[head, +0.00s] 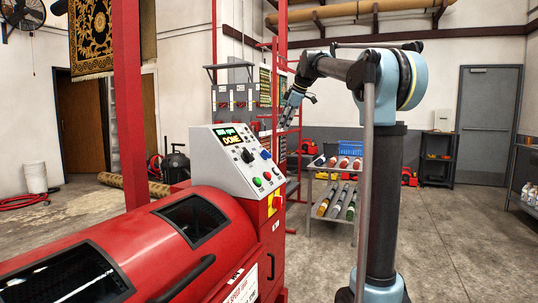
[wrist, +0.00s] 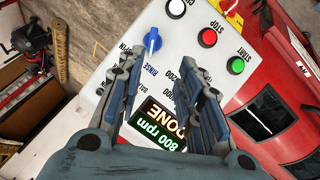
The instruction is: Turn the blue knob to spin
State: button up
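The blue knob (wrist: 152,41) is on the grey sloped control panel (wrist: 118,32), with RINSE and other labels beside it. In the head view the blue knob (head: 265,154) is at the panel's upper right. My gripper (wrist: 162,62) is open, with nothing between its fingers. Its fingers point toward the panel, the left fingertip close to the knob in the picture; contact cannot be told. In the head view my gripper (head: 287,116) is above and right of the panel. The screen (wrist: 165,125) reads 800 rpm and DONE. The right finger hides part of the panel's labels.
A red button (wrist: 207,37) and a green button (wrist: 236,65) sit near the knob on the same panel. The red machine (head: 150,245) fills the lower left. A shelf cart (head: 333,177) stands behind my arm.

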jog(key=w, duration=0.1)
send_near(268, 152)
jog(key=shift+n, duration=0.3)
jog(key=x, duration=0.9)
jog(key=shift+w+f, duration=0.1)
jog(key=shift+w, duration=0.1)
jog(key=c, duration=0.7)
